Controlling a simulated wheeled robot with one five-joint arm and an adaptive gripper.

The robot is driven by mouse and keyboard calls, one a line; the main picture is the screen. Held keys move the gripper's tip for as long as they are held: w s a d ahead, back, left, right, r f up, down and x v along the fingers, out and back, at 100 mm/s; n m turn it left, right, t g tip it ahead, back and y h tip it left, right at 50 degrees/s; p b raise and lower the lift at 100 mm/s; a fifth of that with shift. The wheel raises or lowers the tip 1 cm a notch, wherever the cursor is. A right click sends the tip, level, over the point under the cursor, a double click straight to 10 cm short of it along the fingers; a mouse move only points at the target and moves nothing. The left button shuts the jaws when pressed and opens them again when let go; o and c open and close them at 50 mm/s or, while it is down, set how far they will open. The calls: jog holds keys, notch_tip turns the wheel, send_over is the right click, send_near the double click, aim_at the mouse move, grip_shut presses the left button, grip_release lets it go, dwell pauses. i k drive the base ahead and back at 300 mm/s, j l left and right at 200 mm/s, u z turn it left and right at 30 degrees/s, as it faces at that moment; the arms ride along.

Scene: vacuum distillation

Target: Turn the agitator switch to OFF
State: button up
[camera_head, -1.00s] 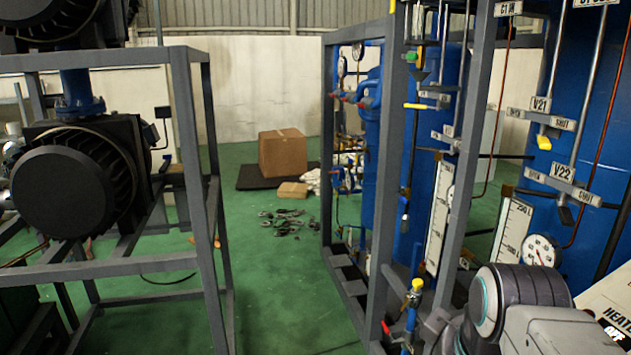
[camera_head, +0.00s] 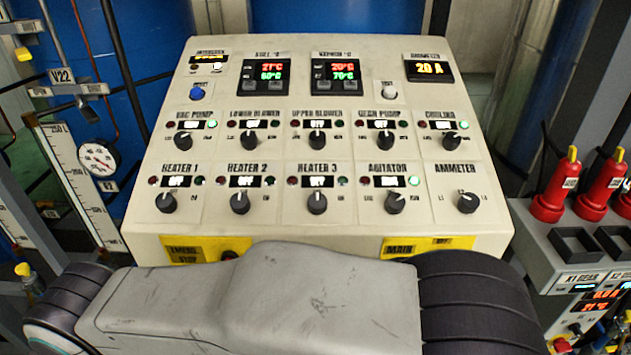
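The agitator switch (camera_head: 395,203) is a dark rotary knob in the lower row of the cream control panel (camera_head: 225,230), between the heater 3 knob (camera_head: 317,203) and the ammeter knob (camera_head: 467,202). Its pointer is turned toward the upper right. The green lamp (camera_head: 414,181) beside its small display is lit, and the red lamp (camera_head: 364,182) on the other side is dark. The display's small text is hard to read. My gripper is not in view; only grey and black links of my arm cross the bottom, in front of the panel's lower edge.
Heater knobs stand left of the agitator switch and another row of knobs lies above. A yellow emergency stop label (camera_head: 185,250) and main label (camera_head: 398,247) are partly hidden by my arm. Red plugs (camera_head: 549,205) stand right; a gauge (camera_head: 98,157) and blue tank stand left.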

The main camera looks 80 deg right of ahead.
aim_at(394, 204)
jog(key=z, duration=3.5)
